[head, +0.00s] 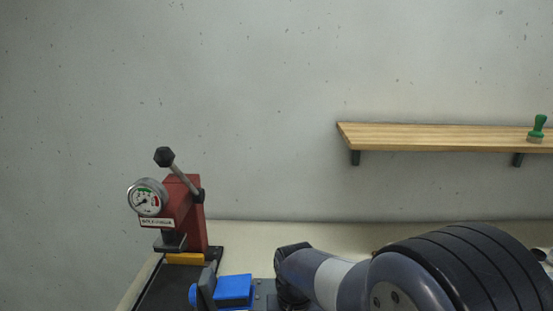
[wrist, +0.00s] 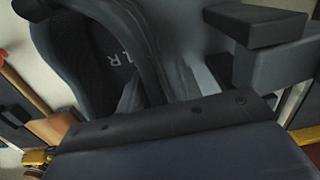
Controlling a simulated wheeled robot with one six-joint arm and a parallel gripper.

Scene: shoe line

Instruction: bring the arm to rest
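My arm (head: 335,280) reaches across the lower right of the head view, with a big ringed joint close to the camera and a white band further along. Its dark far part bends down behind the blue block's right side. My gripper's fingertips cannot be made out in the head view. In the wrist view, dark blocky parts (wrist: 258,25) fill the upper right and a broad dark panel fills the bottom. I cannot tell whether any of these are fingers, or whether anything is held.
A red press (head: 190,215) with a gauge (head: 147,197) and lever stands at the left on a pale table (head: 300,233). A blue block (head: 234,290) sits in front of it. A wooden shelf (head: 440,137) on the wall bears a green-handled stamp (head: 538,128).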

